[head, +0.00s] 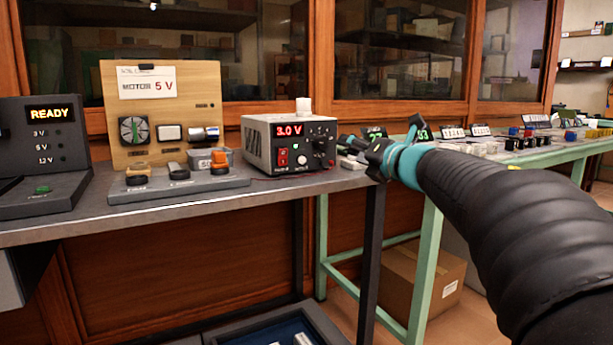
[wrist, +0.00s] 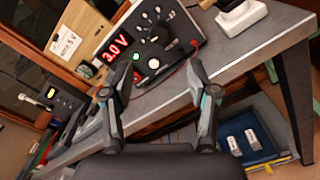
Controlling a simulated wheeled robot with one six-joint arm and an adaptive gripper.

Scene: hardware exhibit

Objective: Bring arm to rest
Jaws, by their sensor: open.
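My gripper (wrist: 160,88) is open and empty in the wrist view, its two fingers spread apart in front of the grey bench edge. In the head view my gripper (head: 382,150) is at the end of my dark sleeved arm, just right of the power supply (head: 255,148), near the right end of the bench. The power supply reads 3.0 V and also shows in the wrist view (wrist: 150,35), beyond the fingertips. Whether a finger touches anything is not clear, but nothing is between the fingers.
The grey bench (head: 190,210) carries a wooden motor board (head: 185,85), a grey tray with knobs (head: 180,190) and a READY display box (head: 45,145). A green table (head: 430,215) with small items stands at right. A blue-lined drawer (wrist: 240,125) lies below the bench.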

